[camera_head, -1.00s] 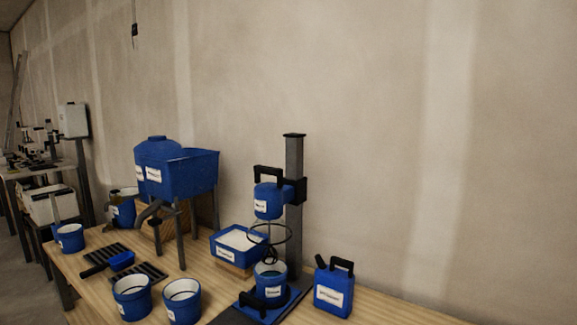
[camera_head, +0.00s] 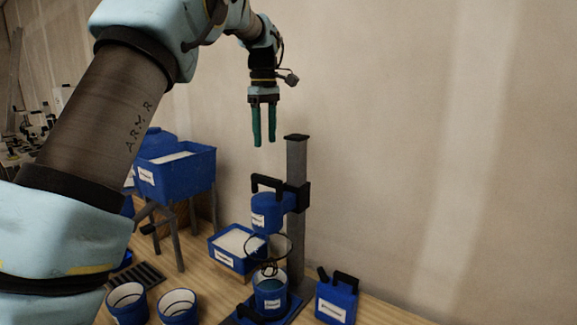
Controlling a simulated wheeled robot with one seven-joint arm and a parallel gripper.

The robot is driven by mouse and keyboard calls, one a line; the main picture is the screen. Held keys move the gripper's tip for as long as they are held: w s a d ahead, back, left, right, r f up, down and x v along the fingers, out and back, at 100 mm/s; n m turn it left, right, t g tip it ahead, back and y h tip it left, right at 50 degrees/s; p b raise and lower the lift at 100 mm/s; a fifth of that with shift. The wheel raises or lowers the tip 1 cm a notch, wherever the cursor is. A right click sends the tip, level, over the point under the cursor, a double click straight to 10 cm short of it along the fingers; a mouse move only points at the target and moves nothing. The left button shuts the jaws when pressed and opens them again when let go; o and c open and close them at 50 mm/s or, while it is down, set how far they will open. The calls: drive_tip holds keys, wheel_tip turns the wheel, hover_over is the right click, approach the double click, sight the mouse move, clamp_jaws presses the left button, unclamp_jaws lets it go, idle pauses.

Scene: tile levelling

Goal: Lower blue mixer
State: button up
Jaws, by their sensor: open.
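The blue mixer (camera_head: 265,213) is mounted on a dark upright post (camera_head: 296,240) and has a black handle (camera_head: 268,182) on top. Its ring-shaped whisk hangs below it, over a blue bucket (camera_head: 270,288) standing on the base of the stand. The mixer head is raised, with its body clear above the bucket; the whisk's lower end reaches about the bucket's rim. My gripper (camera_head: 264,142) points down with its two green fingers apart and empty. It is above the mixer's handle in the picture, not touching it.
A blue jerrycan (camera_head: 337,298) stands right of the mixer stand. A blue box of white powder (camera_head: 236,246) is behind left. A blue hopper (camera_head: 180,172) on legs stands further left. Two blue buckets (camera_head: 127,303) (camera_head: 178,307) are at front left. Wall space at right is clear.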

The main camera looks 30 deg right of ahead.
sight(266, 177)
wheel_tip(266, 177, down, 11)
drive_tip(key=shift+r+p, duration=0.15)
drive_tip(key=shift+p, duration=1)
drive_tip(key=shift+c, duration=0.2)
clamp_jaws()
idle(0.4)
